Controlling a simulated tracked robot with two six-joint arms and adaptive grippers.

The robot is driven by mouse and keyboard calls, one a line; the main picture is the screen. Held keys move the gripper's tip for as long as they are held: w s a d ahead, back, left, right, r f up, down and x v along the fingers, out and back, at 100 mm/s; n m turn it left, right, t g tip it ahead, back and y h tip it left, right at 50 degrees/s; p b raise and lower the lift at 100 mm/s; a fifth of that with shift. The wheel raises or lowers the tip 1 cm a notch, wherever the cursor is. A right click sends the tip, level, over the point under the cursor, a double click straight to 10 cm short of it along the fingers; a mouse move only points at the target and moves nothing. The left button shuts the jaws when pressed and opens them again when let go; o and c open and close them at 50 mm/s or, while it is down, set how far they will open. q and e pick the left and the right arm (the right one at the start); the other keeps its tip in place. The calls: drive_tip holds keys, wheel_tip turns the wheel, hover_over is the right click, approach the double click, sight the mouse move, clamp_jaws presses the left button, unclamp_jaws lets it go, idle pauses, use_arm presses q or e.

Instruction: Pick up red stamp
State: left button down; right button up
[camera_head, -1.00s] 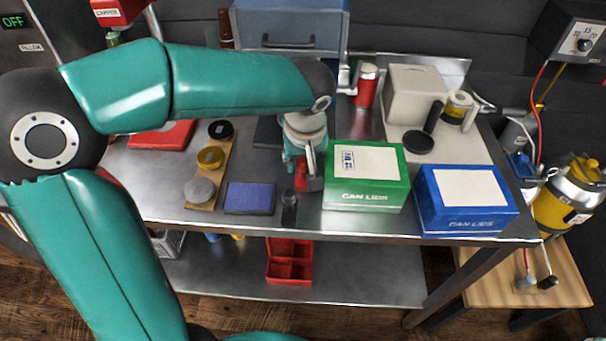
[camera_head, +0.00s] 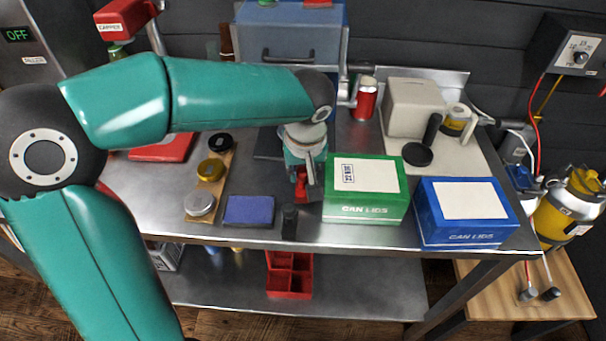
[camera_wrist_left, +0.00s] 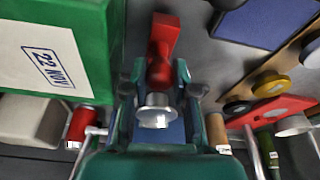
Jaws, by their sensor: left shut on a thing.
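The red stamp (camera_head: 301,186) is at the middle of the steel table, just left of the green can lids box (camera_head: 365,190). In the left wrist view the red stamp (camera_wrist_left: 161,50) sits between the two fingers. My left gripper (camera_head: 303,170) points down over it and is shut on it. The gripper hides part of the stamp in the head view, and I cannot tell whether its base touches the table. My right gripper is not in view.
A black stamp (camera_head: 289,222) stands close in front, near the table edge. A blue ink pad (camera_head: 249,210) and a wooden strip with round lids (camera_head: 222,172) lie to the left. A blue can lids box (camera_head: 466,212) is at the right. A red bin (camera_head: 289,275) is on the lower shelf.

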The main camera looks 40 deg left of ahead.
sight(303, 169)
use_arm(q)
wheel_tip(303, 169, up, 19)
drive_tip(key=p, duration=0.2)
drive_tip(key=shift+r, duration=0.1)
drive_tip(key=c, duration=1.5)
unclamp_jaws()
drive_tip(key=c, duration=0.3)
drive_tip(key=shift+c, duration=0.2)
